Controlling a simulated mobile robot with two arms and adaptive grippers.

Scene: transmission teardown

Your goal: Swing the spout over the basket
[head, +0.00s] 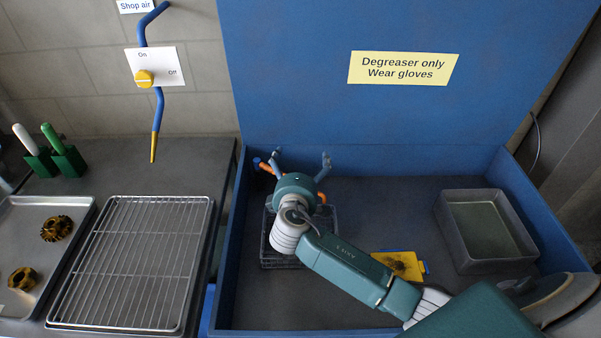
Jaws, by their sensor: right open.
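My right gripper (300,163) is open, its two fingers spread apart and pointing toward the back wall of the blue wash tub (228,240). An orange spout (265,167) with a blue end shows in pieces beside and behind the gripper, at its left and right. Its middle is hidden, and I cannot tell whether the fingers touch it. The wire basket (268,250) stands on the tub floor below the gripper, largely covered by my right arm. I cannot tell what is inside it. My left gripper is not in view.
A yellow tray (417,268) with a dark part and a grey basin (452,238) stand in the tub's right half. Left of the tub are a wire rack (135,255) and a metal tray (18,235) with gears. A blue air pipe (159,105) hangs on the wall.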

